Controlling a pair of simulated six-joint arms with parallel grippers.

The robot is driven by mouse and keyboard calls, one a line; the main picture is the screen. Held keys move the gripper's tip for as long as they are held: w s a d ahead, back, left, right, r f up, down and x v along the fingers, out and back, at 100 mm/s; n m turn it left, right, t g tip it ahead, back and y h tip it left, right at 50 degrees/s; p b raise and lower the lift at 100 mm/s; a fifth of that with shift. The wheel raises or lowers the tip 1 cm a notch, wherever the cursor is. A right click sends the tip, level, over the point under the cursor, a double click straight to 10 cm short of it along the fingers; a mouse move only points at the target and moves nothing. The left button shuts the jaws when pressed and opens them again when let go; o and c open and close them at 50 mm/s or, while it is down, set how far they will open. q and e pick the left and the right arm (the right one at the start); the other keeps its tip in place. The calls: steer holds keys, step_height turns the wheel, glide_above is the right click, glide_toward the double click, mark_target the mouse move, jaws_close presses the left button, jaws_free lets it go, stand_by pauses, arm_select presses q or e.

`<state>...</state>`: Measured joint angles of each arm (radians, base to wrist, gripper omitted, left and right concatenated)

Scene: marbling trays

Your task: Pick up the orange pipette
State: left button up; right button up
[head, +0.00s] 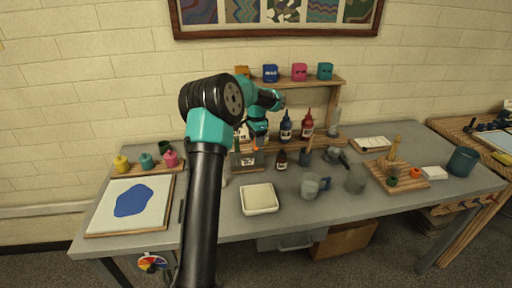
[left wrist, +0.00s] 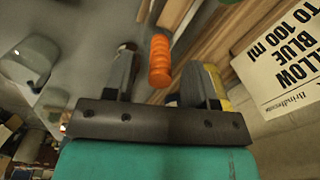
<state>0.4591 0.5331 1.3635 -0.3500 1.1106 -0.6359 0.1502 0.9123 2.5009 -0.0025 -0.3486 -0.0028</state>
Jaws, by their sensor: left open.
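The orange pipette (left wrist: 160,60) shows its ribbed orange end in the left wrist view, between the two fingers of my left gripper (left wrist: 168,62). The fingers are apart, and I see a gap on each side of the orange part. In the head view a small bit of orange (head: 258,142) shows just below my left gripper (head: 257,132), in front of the back shelf. My arm hides part of that area, and the rest of the pipette is not clear. My right gripper is not in view.
A wooden shelf (head: 343,82) with coloured pots stands at the back, with bottles such as a red bottle (head: 307,125) below.

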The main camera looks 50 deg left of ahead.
mark_target(256, 149)
arm_select(q)
steer(key=shift+s+f, duration=0.15)
steer(key=shift+f, duration=1.4)
steer(key=c, duration=0.7)
